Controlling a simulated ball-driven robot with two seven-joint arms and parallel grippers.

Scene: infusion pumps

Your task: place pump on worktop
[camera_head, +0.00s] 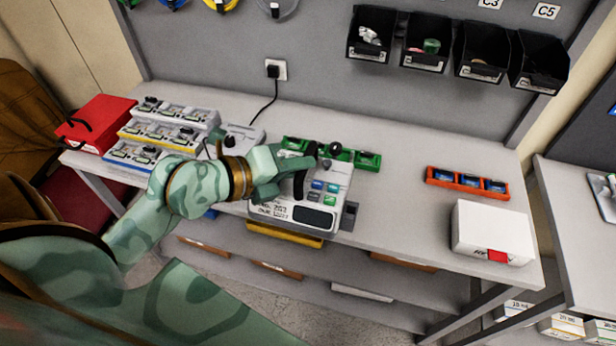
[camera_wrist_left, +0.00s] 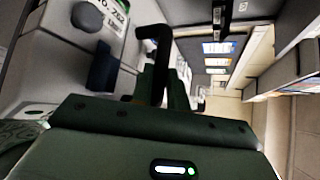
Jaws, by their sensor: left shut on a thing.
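The pump (camera_head: 318,213), a grey-white unit with coloured buttons, a dark display and a black handle, shows at the middle of the head view. It overlaps the front part of the grey worktop (camera_head: 400,205); I cannot tell whether it touches the top. My left gripper (camera_head: 293,172) is shut on the pump's black handle at its left side. In the left wrist view the gripper (camera_wrist_left: 165,92) closes around the black handle (camera_wrist_left: 157,45), with part of the pump (camera_wrist_left: 112,14) at upper left. My right gripper is not in view.
A green tray (camera_head: 366,160) lies behind the pump. An orange tray (camera_head: 467,182) and a white box (camera_head: 492,232) stand at the right. The worktop between pump and orange tray is clear. Black bins (camera_head: 430,45) hang above.

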